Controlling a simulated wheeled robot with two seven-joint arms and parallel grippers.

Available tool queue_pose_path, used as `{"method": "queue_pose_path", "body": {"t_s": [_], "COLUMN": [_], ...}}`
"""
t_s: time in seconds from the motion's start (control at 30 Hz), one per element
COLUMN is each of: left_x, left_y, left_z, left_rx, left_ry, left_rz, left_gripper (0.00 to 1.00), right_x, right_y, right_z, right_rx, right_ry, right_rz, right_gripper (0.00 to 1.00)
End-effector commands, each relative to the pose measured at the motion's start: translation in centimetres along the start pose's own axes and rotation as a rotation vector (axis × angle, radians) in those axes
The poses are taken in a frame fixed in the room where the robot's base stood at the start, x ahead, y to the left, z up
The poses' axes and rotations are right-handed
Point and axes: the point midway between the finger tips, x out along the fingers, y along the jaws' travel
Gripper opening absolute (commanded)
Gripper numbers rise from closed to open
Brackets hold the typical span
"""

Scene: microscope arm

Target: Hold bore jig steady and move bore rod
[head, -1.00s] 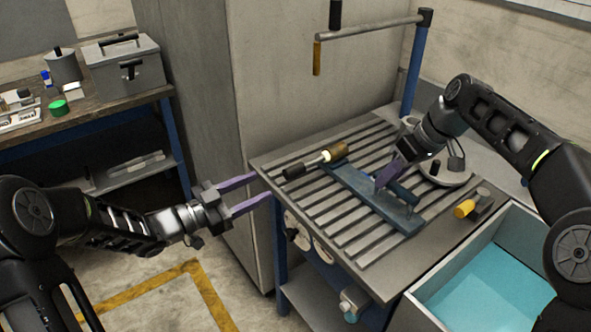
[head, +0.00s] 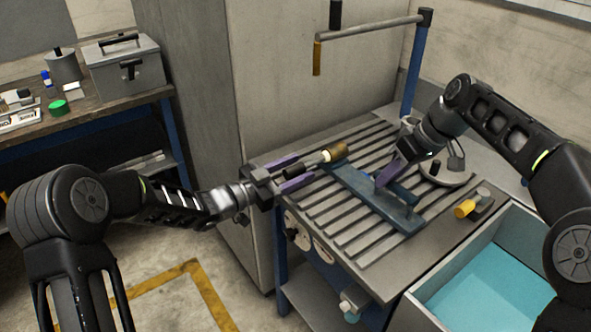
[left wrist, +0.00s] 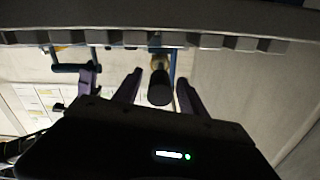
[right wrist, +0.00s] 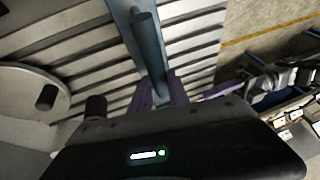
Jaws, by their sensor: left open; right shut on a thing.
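The bore jig (head: 357,184) is a long blue fixture lying across the slotted table. My right gripper (head: 384,182) is shut on a raised part of it; the jig also shows in the right wrist view (right wrist: 148,42) between the purple fingers. The bore rod (head: 312,163) has a black handle, a bright shank and a brass head, and lies at the far end of the jig. My left gripper (head: 305,168) is open, with its fingers on either side of the black handle. In the left wrist view the handle's round end (left wrist: 160,92) sits between the fingers, with a gap on each side.
The slotted table (head: 372,262) has an open blue-lined drawer (head: 490,275) at its front right. A yellow-ended tool (head: 466,208) and a round grey plate (head: 447,178) are on the right side. A rail on a blue post (head: 415,70) stands behind. A tall grey cabinet (head: 200,110) is at left.

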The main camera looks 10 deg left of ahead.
Motion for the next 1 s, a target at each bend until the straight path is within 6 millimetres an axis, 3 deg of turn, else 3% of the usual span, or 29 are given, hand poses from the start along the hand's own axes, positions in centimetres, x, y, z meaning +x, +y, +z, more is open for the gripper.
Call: {"method": "queue_pose_path", "body": {"t_s": [0.13,0.73,1.0], "left_x": [-0.02,-0.06,-0.06], "left_y": [0.0,-0.01,-0.03], "left_z": [-0.02,-0.02,-0.02], "left_rx": [0.0,0.0,0.0], "left_ry": [0.0,0.0,0.0], "left_rz": [0.0,0.0,0.0], "left_gripper": [0.49,0.0,0.0], "right_x": [-0.18,-0.19,-0.19], "right_y": [-0.05,-0.04,-0.03], "right_z": [-0.16,-0.15,-0.14], "right_rx": [-0.001,-0.001,-0.001], "right_ry": [0.005,0.005,0.004], "right_rz": [0.001,0.001,0.001], "right_gripper": [0.0,0.0,0.0]}}
